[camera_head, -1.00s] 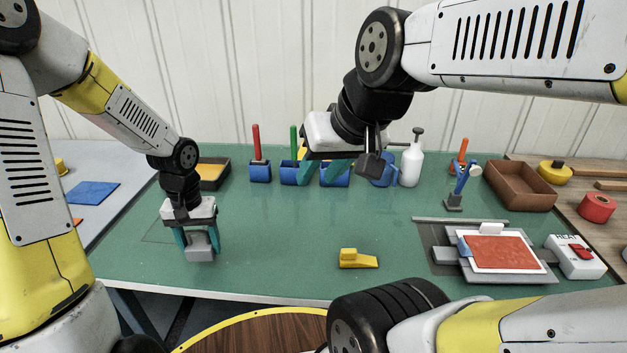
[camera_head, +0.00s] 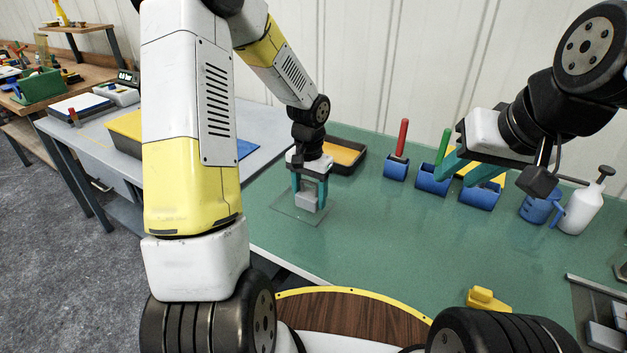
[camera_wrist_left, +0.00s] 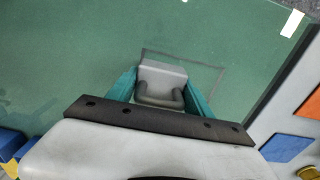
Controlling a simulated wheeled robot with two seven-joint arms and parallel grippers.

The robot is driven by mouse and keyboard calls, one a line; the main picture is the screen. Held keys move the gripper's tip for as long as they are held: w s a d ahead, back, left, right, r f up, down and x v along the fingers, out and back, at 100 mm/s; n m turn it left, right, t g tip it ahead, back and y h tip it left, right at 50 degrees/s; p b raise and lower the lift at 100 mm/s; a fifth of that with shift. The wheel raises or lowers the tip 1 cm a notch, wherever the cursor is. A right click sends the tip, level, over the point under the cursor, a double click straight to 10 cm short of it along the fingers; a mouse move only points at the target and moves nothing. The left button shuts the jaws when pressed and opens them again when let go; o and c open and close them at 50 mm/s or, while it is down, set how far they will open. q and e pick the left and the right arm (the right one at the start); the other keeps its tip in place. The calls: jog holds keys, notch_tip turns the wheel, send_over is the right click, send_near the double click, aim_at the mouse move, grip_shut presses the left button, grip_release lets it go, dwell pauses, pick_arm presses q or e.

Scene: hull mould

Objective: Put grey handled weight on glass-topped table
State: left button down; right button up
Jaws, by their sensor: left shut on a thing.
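The grey handled weight (camera_head: 307,202) is a small grey block with a dark handle on top. In the left wrist view the weight (camera_wrist_left: 163,75) sits between the teal fingers, with its handle towards the wrist. My left gripper (camera_head: 309,190) is shut on it, at or just above the green tabletop (camera_head: 370,235); I cannot tell whether it touches. A thin outlined rectangle is marked on the green top beneath and around it. A grey table (camera_head: 85,135) stands to the left; I cannot tell which top is glass. My right gripper (camera_head: 463,174) is open and empty at upper right.
A dark tray with an orange inside (camera_head: 345,155) stands behind the weight. Blue holders (camera_head: 432,180), a blue jug (camera_head: 538,208) and a white bottle (camera_head: 582,208) line the back. A yellow block (camera_head: 484,298) lies near the front edge. The middle of the green top is clear.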

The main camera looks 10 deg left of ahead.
pick_arm(q)
jog(key=w+a, duration=0.2)
jog(key=w, duration=0.1)
jog(key=w+a, duration=0.1)
jog(key=shift+w+f, duration=0.2)
jog(key=shift+w, duration=0.1)
jog(key=shift+f, duration=1.75)
jog(key=shift+f, duration=0.15)
jog(key=shift+c, duration=2.1)
grip_release()
notch_tip(320, 180, up, 12)
notch_tip(320, 180, up, 12)
jog(key=n+t, duration=0.1)
jog(key=t, duration=0.2)
send_over(303, 194)
jog(key=s, duration=0.5)
jog(key=s+r+n+t+h, duration=0.1)
jog(key=s+r, duration=0.1)
jog(key=s, duration=0.5)
jog(key=s+r+n+t+h, duration=0.1)
jog(key=s+r+t, duration=0.1)
jog(key=s, duration=0.5)
jog(key=shift+s+d+r, duration=0.15)
jog(key=shift+d+r, duration=0.15)
jog(key=shift+d, duration=0.1)
